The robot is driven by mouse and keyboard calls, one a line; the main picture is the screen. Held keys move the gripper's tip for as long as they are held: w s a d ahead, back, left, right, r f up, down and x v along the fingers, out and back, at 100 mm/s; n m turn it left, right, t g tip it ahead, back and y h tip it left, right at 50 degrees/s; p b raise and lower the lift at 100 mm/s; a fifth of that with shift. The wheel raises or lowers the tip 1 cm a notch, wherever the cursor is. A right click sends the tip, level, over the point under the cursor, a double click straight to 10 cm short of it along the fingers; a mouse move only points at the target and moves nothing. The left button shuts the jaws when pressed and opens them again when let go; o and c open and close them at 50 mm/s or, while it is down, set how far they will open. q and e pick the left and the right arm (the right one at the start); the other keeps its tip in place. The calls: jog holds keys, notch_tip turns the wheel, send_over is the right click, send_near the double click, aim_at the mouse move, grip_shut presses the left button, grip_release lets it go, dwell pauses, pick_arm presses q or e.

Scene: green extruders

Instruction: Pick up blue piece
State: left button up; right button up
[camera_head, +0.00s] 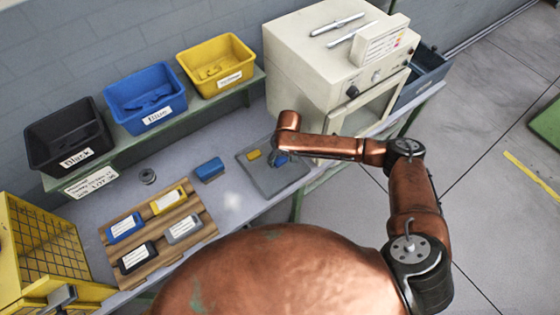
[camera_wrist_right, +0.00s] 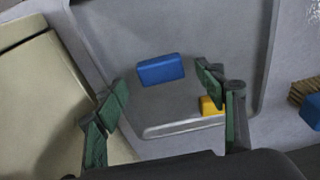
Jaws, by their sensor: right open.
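A small blue piece (camera_wrist_right: 160,70) lies on a grey tray (camera_wrist_right: 185,112) in the right wrist view. A yellow piece (camera_wrist_right: 209,104) lies on the same tray, partly covered by one finger. My right gripper (camera_wrist_right: 164,82) is open and empty, its green fingers to either side of the blue piece in the picture; I cannot tell the height between them. In the head view the tray (camera_head: 266,182) lies on the table below my right wrist, with the yellow piece (camera_head: 253,155) and the blue piece (camera_head: 281,160) on it. My left gripper is not in view.
A beige machine (camera_head: 300,70) stands right behind the tray. A blue brush (camera_head: 209,169) lies left of the tray. Black (camera_head: 70,140), blue (camera_head: 145,97) and yellow (camera_head: 216,65) bins stand on a shelf. A wooden board (camera_head: 160,235) holds several labelled blocks.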

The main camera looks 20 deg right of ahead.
jog(key=shift+w+a+f, duration=0.15)
jog(key=shift+f, duration=0.8)
jog(key=c, duration=1.2)
jog(key=shift+r, duration=0.1)
jog(key=shift+c, duration=0.2)
jog(key=shift+r, duration=0.55)
jog(key=s+a+r+p, duration=0.1)
jog(key=s+a+r, duration=0.2)
jog(key=s+r, duration=0.8)
jog(key=s, duration=0.2)
jog(key=shift+s+a+r, duration=0.2)
jog(key=shift+s+r, duration=0.1)
jog(key=shift+r, duration=0.1)
